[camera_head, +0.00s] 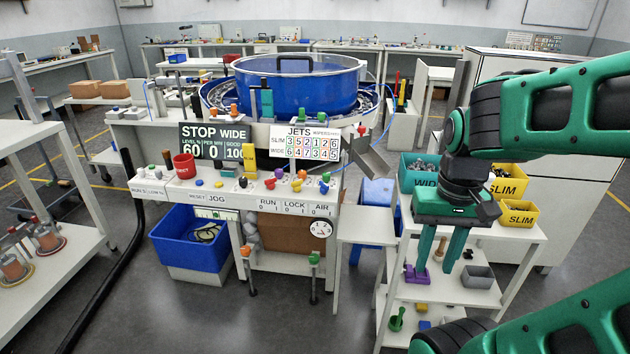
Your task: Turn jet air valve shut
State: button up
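The workbench (213,196) carries a front panel whose right end has an AIR 0 1 label (321,209). A small blue and green knob (325,182) stands above that label. A round gauge (319,228) hangs just below it. My gripper (437,266) is at the right, well away from the panel, pointing down. Its two green fingers are apart with nothing between them.
A white shelf cart (470,292) with a teal WIDE bin (422,180) and yellow SLIM bins (518,214) stands around my gripper. A metal chute (370,160) and side table (365,226) lie between it and the panel. A blue bowl (297,85) tops the bench.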

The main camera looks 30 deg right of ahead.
aim_at(324, 188)
jog(key=u, duration=0.05)
jog(key=i, duration=1)
jog(key=z, duration=0.05)
